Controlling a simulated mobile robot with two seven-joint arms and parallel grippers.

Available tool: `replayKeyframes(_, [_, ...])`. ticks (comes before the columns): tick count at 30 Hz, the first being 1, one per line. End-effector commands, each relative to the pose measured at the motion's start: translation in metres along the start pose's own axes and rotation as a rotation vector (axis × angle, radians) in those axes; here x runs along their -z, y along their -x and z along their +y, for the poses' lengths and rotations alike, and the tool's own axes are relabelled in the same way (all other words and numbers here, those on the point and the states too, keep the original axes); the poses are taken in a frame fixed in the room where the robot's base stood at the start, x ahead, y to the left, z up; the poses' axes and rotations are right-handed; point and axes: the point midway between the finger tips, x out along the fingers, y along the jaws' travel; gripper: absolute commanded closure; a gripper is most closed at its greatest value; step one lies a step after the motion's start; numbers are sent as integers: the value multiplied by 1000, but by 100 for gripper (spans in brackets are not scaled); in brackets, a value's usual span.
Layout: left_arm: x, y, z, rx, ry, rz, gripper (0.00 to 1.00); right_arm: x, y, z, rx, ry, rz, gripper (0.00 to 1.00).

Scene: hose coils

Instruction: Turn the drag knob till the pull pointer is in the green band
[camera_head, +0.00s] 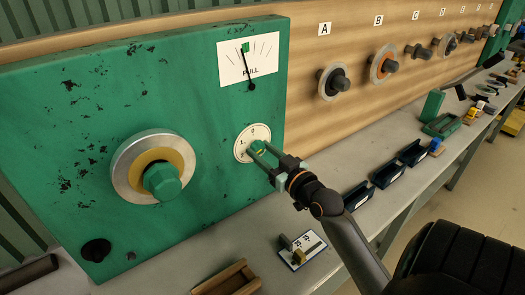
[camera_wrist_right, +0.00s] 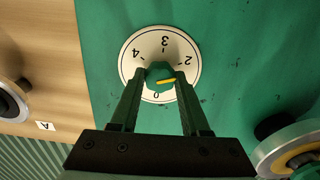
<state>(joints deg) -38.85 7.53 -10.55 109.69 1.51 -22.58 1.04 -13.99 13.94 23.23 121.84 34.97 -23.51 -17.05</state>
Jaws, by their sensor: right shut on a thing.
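The drag knob (camera_head: 257,150) is green with a yellow mark and sits on a round white dial (camera_head: 240,153) on the green panel. My right gripper (camera_head: 264,154) is shut on it, with one finger on each side. In the right wrist view the knob (camera_wrist_right: 160,75) shows between the fingers (camera_wrist_right: 160,77); its yellow mark points right, and a finger covers part of the scale. The pull gauge (camera_head: 264,62) has a black pointer (camera_head: 248,69) standing nearly upright, its upper end at the small green band (camera_head: 245,47). My left gripper is not in view.
A large hub with a yellow ring (camera_head: 183,161) is left of the dial. A wooden board (camera_head: 305,60) carries several lettered fittings. On the bench below are a wooden tray (camera_head: 228,282), a white card with small parts (camera_head: 304,250) and dark blue bins (camera_head: 387,173).

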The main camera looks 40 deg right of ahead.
Motion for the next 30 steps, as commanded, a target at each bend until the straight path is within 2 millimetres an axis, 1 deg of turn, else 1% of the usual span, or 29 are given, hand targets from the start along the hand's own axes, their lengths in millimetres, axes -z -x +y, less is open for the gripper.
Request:
replayKeyframes(1, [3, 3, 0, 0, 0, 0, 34, 2, 0, 0, 2, 58, -2, 100])
replayKeyframes(5, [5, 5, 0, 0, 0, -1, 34, 1, 0, 0, 0, 145, 0, 100])
replayKeyframes(14, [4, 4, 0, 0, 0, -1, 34, 1, 0, 0, 0, 160, 2, 100])
replayKeyframes(15, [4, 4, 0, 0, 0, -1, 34, 1, 0, 0, 0, 160, 2, 52])
replayKeyframes(21, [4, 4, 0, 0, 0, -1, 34, 1, 0, 0, 0, 158, 2, 29])
replayKeyframes(23, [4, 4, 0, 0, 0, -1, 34, 0, 0, 0, 0, 158, 1, 24])
replayKeyframes(30, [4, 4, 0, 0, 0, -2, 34, 0, 0, 0, 0, 158, 1, 24])
